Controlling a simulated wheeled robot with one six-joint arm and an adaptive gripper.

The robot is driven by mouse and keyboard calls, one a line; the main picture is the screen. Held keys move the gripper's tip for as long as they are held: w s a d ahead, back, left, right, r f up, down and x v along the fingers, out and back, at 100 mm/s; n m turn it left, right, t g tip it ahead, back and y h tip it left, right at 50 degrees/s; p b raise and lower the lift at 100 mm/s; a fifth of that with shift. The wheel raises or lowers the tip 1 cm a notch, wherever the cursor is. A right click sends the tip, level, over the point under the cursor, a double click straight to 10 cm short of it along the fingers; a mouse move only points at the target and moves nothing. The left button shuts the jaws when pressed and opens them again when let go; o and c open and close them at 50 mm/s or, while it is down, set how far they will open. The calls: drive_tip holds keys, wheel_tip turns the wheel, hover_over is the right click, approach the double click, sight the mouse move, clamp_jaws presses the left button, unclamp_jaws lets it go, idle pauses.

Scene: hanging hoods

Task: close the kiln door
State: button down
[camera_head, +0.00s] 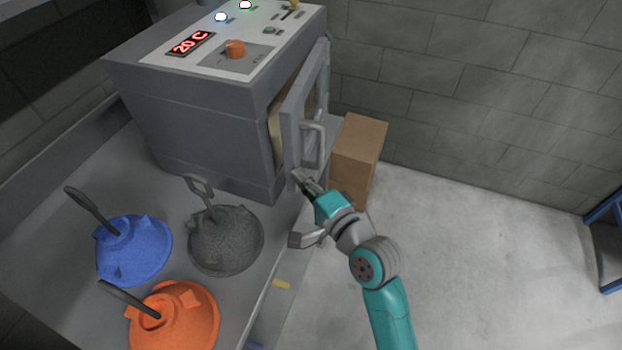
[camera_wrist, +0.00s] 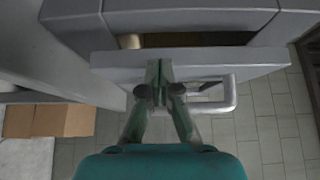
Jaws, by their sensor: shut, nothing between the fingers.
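The grey kiln (camera_head: 200,120) stands on the bench with its door (camera_head: 290,125) ajar on its right side. A gap shows between door and body, with a pale interior behind it. The door's bar handle (camera_head: 315,147) faces outward; it also shows in the wrist view (camera_wrist: 232,92). My gripper (camera_head: 299,178) is at the lower near corner of the door. In the wrist view my gripper (camera_wrist: 158,72) is shut and empty, its fingertips at the door's (camera_wrist: 225,62) outer side, beside the handle. I cannot tell whether they touch it.
A cardboard box (camera_head: 357,150) stands just right of the door. Blue (camera_head: 135,250), grey (camera_head: 226,240) and orange (camera_head: 176,318) lidded hoods with handles sit on the bench (camera_head: 60,225). The floor at right is clear, with a blue frame (camera_head: 604,210) at the far edge.

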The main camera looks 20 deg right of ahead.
drive_tip(key=shift+w+a+m+h, duration=0.3)
drive_tip(key=shift+a+h, duration=0.1)
drive_tip(key=shift+a, duration=0.15)
idle(0.4)
